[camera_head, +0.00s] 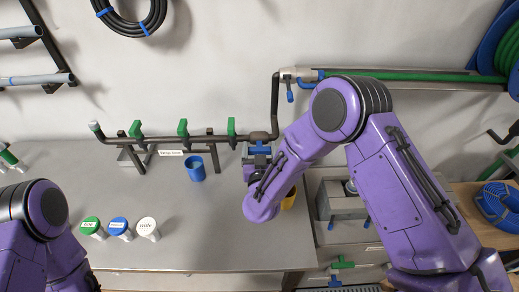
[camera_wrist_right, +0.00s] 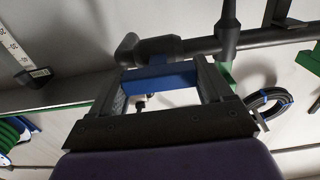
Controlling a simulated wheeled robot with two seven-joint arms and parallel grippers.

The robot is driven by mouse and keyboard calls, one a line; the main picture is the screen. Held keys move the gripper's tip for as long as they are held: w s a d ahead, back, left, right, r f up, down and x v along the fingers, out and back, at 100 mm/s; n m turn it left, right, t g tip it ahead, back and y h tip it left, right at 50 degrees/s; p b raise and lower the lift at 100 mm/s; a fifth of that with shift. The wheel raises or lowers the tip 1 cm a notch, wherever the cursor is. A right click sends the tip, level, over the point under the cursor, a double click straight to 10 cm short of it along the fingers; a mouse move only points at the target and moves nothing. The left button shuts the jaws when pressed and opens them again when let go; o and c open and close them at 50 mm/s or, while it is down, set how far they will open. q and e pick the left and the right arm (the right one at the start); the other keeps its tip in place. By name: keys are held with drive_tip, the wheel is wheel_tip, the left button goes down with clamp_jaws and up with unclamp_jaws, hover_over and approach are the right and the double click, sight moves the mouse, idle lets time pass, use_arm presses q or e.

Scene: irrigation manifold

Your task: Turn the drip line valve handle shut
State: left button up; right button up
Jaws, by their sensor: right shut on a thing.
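A dark pipe manifold (camera_head: 165,138) runs along the wall at the back of the grey bench, with several green handles on it, among them one at the right (camera_head: 231,127). At its right end is a valve with a blue handle (camera_head: 258,150). My right gripper (camera_head: 257,160) is at this valve, partly hidden by my forearm. In the wrist view the blue handle (camera_wrist_right: 160,78) lies between the two dark fingers of my right gripper (camera_wrist_right: 162,88), below the dark pipe and valve body (camera_wrist_right: 150,48). My left arm shows at lower left; its gripper is out of view.
A blue cup (camera_head: 195,168) stands on the bench under the manifold, and a yellow one (camera_head: 289,198) is partly behind my right arm. Green, blue and white-lidded jars (camera_head: 119,228) stand at front left. A white label (camera_head: 170,152) is too small to read. The bench centre is clear.

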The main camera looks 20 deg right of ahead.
drive_tip(key=m+b, duration=0.2)
drive_tip(key=m, duration=0.2)
drive_tip(key=shift+d+f+b, duration=0.1)
drive_tip(key=shift+f+b, duration=0.1)
drive_tip(key=shift+b, duration=0.2)
drive_tip(key=m+b, duration=0.3)
drive_tip(key=m, duration=0.2)
drive_tip(key=shift+d+f+m, duration=0.1)
drive_tip(key=shift+m, duration=0.3)
drive_tip(key=m+b, duration=0.5)
drive_tip(key=m, duration=0.1)
drive_tip(key=shift+d+f, duration=0.1)
drive_tip(key=shift+m+b, duration=0.9)
drive_tip(key=shift+m, duration=0.5)
drive_tip(key=o, duration=1)
drive_tip(key=shift+c, duration=0.2)
